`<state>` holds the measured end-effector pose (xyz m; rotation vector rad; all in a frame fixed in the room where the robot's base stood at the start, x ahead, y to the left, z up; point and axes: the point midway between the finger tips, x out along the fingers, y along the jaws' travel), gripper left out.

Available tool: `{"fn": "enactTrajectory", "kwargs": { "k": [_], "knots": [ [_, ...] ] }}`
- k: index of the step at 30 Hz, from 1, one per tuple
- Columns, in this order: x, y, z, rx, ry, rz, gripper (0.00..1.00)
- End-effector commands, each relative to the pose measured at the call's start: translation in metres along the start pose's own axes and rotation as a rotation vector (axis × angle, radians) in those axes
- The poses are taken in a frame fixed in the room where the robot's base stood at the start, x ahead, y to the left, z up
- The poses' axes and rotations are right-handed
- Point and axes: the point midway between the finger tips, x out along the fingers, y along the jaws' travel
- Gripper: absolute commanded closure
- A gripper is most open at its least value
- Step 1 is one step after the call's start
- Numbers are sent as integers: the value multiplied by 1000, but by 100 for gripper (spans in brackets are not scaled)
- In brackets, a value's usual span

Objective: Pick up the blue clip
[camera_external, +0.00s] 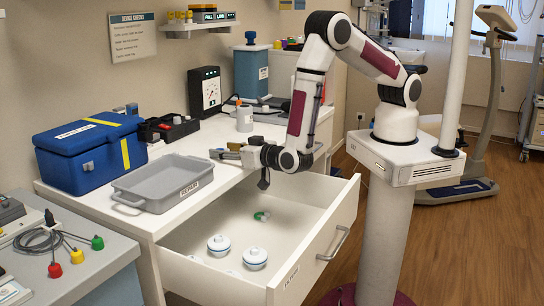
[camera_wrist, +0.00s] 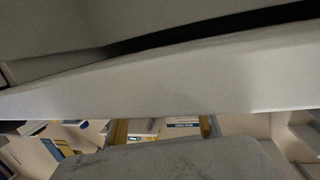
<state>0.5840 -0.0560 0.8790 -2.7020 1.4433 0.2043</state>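I cannot make out a blue clip in either view. My gripper (camera_external: 220,152) is over the right edge of the white counter, above the open drawer (camera_external: 292,222), and points left toward the grey tray (camera_external: 160,203). Its fingers are small in the external view, and I cannot tell whether they are apart or hold anything. In the drawer lie two white round lidded jars (camera_external: 219,244) (camera_external: 255,258) and a small green-and-white item (camera_external: 262,216). The wrist view shows mostly pale surfaces close up, and no clip can be told there.
A blue box (camera_external: 88,160) with a yellow strap stands behind the tray. Cable leads with a red end (camera_external: 77,257), a yellow end (camera_external: 55,270) and a green end (camera_external: 97,243) lie at left.

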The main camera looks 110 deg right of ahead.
Motion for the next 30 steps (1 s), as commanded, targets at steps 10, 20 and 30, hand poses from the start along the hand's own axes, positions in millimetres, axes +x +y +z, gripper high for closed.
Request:
{"fn": "enactTrajectory", "kwargs": {
  "k": [10,20,30],
  "knots": [
    [0,0,0,0,0,0,80],
    [-1,0,-6,0,0,0,80],
    [-5,0,-34,2,0,0,80]
  ]
}}
